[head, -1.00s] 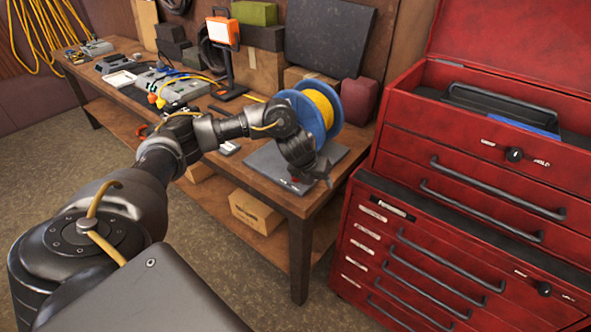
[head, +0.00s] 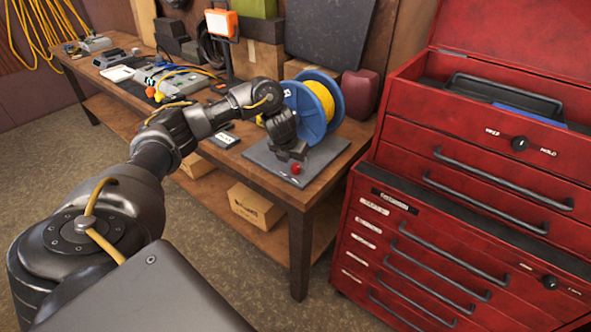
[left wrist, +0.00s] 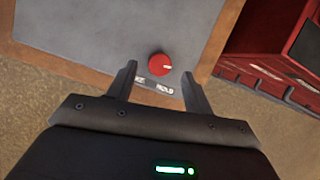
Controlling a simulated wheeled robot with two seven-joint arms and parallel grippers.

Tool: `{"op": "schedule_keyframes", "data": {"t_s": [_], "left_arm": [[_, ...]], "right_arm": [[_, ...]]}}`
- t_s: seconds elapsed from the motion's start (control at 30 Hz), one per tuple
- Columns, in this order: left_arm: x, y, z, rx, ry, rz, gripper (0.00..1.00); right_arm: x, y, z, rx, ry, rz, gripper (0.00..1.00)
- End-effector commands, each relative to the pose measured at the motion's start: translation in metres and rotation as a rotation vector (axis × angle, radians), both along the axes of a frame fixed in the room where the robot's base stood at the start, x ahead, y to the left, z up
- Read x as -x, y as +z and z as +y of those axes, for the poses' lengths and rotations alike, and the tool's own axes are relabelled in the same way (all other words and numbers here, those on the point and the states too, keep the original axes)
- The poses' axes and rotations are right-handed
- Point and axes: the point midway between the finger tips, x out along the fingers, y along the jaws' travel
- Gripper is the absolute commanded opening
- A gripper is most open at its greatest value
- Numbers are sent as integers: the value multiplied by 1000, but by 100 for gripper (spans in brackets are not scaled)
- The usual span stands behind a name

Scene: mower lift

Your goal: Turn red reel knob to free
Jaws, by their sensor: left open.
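The red reel knob (head: 296,169) sits near the front edge of a grey plate (head: 325,159) on the workbench. In the left wrist view the round red knob (left wrist: 159,63) carries a pale pointer mark toward the right, and labels lie below it; one reads HOLD (left wrist: 165,89), the other is partly hidden by a finger. My left gripper (head: 291,156) is just above and behind the knob. In the left wrist view my left gripper (left wrist: 160,78) is open, its fingertips apart and short of the knob, with nothing between them. My right gripper is not in view.
A blue reel with yellow cord (head: 318,108) stands on the plate close to my left gripper. A red tool chest (head: 460,215) stands right of the workbench (head: 300,205). A work light (head: 222,25) and several tools are farther back on the bench.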

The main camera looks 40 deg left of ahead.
Motion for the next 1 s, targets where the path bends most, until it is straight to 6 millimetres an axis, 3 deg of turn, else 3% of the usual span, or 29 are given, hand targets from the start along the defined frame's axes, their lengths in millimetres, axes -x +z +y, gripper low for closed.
{"op": "schedule_keyframes", "data": {"t_s": [0.03,0.2,0.57,0.9,1.0], "left_arm": [[-2,-12,0,3,3,3,51],[-9,-25,2,2,1,1,51],[-11,-28,3,0,0,0,51],[-11,-27,2,0,1,0,9],[-12,-27,1,1,1,0,7]], "right_arm": [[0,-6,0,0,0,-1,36],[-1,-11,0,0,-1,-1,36],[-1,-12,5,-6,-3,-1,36],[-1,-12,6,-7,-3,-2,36],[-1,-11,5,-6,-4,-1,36]]}}
